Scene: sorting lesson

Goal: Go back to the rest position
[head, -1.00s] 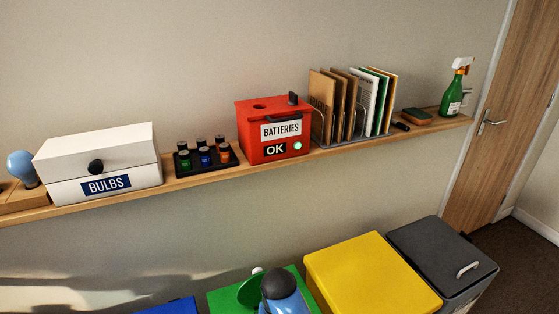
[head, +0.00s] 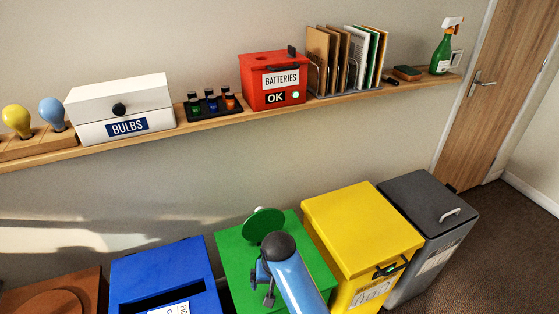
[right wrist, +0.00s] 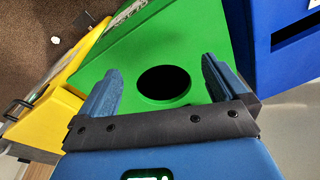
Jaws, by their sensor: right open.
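My right arm (head: 292,285) comes in from the bottom centre of the head view, over the green bin (head: 235,262). In that view its gripper is mostly hidden by the arm. In the right wrist view, my right gripper (right wrist: 160,66) has its two blue fingers spread wide, with nothing between them. Past the fingers lies the green bin's top (right wrist: 196,42) with its dark round hole (right wrist: 164,82). A round green disc (head: 264,223) stands up at the bin's back in the head view. My left gripper is in neither view.
A blue bin (head: 165,262) stands left of the green one; yellow (head: 360,225) and grey (head: 425,205) bins stand right. Above, a wall shelf (head: 150,136) carries a white bulbs box (head: 120,92), a red batteries box (head: 262,72) and a spray bottle (head: 442,55). Floor at right is clear.

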